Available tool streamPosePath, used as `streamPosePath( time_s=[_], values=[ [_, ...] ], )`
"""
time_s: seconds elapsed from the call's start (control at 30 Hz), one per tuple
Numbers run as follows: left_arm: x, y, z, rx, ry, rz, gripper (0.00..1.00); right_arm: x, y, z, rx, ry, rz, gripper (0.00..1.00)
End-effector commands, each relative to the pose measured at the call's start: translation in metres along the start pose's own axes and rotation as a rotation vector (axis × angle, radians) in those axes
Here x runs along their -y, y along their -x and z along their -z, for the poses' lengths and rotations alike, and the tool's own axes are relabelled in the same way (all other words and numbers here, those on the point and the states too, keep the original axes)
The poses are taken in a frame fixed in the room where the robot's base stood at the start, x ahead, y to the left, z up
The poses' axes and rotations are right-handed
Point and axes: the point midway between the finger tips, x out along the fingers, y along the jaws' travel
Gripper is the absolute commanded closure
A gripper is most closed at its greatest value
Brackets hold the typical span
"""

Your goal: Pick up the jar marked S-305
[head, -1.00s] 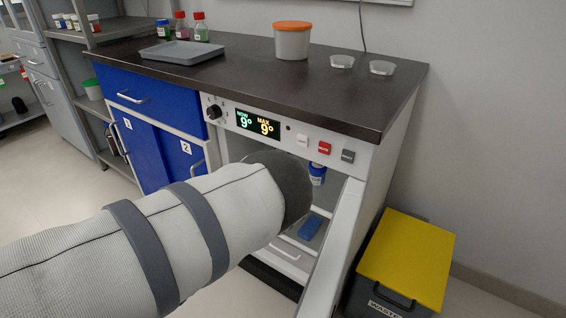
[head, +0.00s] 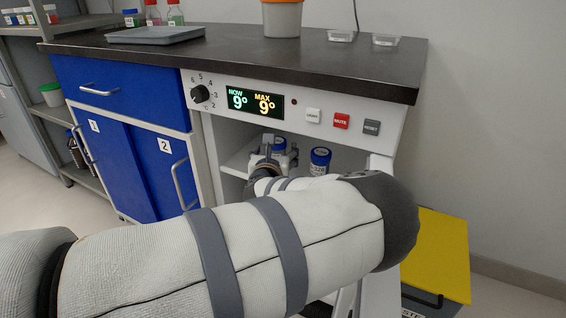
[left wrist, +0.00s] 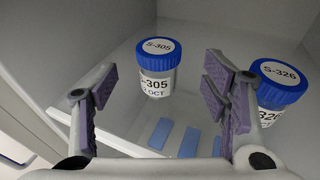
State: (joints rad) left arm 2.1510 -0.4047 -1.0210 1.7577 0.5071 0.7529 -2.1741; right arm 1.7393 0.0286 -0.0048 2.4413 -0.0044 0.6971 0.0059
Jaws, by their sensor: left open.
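The jar marked S-305 (left wrist: 158,66) has a blue lid and a white label, and stands upright on the fridge shelf in the left wrist view. In the head view its blue lid (head: 279,144) shows just behind my left gripper (head: 272,161). In the left wrist view my left gripper (left wrist: 160,84) is open, its purple-grey finger pads spread to either side of the jar's line, with the jar ahead of them. I cannot tell whether the jar is touched. My right gripper is not in view.
A second jar, S-326 (left wrist: 276,84), stands close on the right, near the right finger; it also shows in the head view (head: 320,158). Blue strips (left wrist: 188,143) show below the S-305 jar. The fridge wall (left wrist: 100,35) bounds the left side. The counter (head: 345,66) is overhead.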

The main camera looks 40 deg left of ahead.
Motion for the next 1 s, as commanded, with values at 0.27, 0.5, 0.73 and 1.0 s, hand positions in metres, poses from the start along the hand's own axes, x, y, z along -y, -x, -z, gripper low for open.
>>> streamPosePath(
  time_s=[0.27,0.5,0.73,1.0],
  values=[
    [-0.001,-0.051,0.003,0.0,0.005,-0.002,0.32,0.002,-0.021,0.006,0.033,0.004,0.001,0.6],
    [-0.001,-0.069,-0.002,0.0,0.004,-0.001,0.32,0.003,-0.027,0.008,0.042,0.005,0.001,0.6],
    [-0.001,-0.068,-0.003,0.001,0.005,-0.001,0.57,0.003,-0.026,0.007,0.041,0.005,0.001,0.6],
    [-0.001,-0.068,-0.003,0.001,0.005,-0.001,0.87,0.003,-0.026,0.007,0.042,0.005,0.001,0.6]
  ],
)
